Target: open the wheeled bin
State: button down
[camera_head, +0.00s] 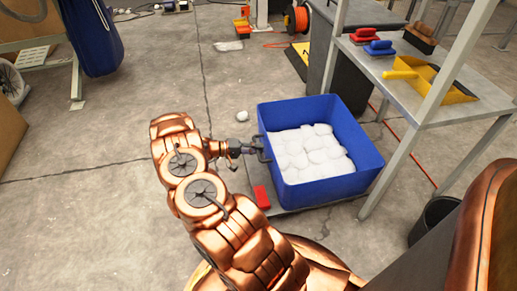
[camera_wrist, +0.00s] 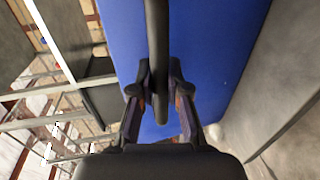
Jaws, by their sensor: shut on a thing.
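The blue bin (camera_head: 330,188) stands on the floor to the right of my arm. Its top is uncovered and several white, rounded lumps (camera_head: 308,150) fill it; no lid shows. My gripper (camera_head: 259,147) is at the bin's left wall. In the wrist view, the fingers (camera_wrist: 160,95) close from both sides on a dark bar-like handle (camera_wrist: 157,40), in front of the blue wall (camera_wrist: 215,50).
A red block (camera_head: 262,197) lies by the bin's near left corner. A white lump (camera_head: 242,116) lies on the floor behind my gripper. A grey table (camera_head: 400,100) with brushes and a yellow dustpan (camera_head: 432,80) stands close at right. The floor at left is mostly clear.

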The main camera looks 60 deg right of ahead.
jog(key=shift+w, duration=0.15)
jog(key=c, duration=1.1)
grip_release()
jog(key=shift+c, duration=0.2)
jog(key=v, duration=1.1)
jog(key=shift+w+a, duration=0.25)
jog(key=shift+a, duration=0.05)
jog(key=shift+r, duration=0.1)
